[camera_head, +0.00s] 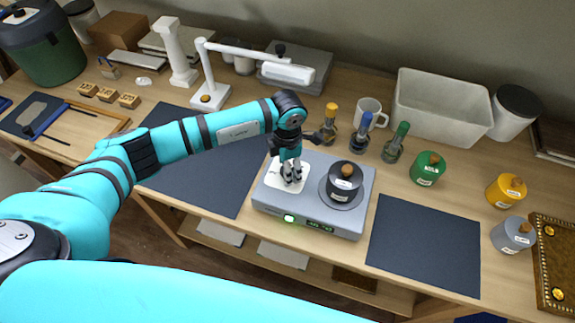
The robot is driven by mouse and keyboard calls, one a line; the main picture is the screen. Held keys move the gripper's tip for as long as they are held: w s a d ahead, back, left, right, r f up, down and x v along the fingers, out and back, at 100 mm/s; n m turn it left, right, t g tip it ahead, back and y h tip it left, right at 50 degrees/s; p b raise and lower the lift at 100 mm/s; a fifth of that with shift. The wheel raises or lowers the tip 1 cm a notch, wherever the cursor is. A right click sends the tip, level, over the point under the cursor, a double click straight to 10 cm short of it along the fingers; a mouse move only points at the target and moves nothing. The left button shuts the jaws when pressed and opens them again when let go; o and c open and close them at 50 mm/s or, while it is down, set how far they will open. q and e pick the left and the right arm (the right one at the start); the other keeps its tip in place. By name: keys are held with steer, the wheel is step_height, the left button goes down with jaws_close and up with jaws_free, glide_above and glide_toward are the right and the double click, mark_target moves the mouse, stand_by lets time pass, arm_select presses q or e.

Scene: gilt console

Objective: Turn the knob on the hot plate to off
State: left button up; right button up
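The grey hot plate (265,196) stands on the wooden table at the centre. A small green-lit round spot (289,218) is on its front face, left of a dark display (319,226). I cannot tell whether that spot is the knob or a lamp. A dark pot (345,180) with a wooden lid knob stands on the round burner (327,197) at the right of the top. My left gripper (291,178) points down over the white square (275,182) on the top's left part, behind the green spot. Its fingers look close together, their gap unclear. My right gripper is out of view.
Dark mats (205,175) and (424,245) lie left and right of the hot plate. Several colour-topped bottles, a white mug (370,110) and a white bin (440,108) stand behind it. Green (427,168), yellow (506,190) and grey (513,235) weights stand at the right.

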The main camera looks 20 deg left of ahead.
arm_select(q)
steer(key=c, duration=1.1)
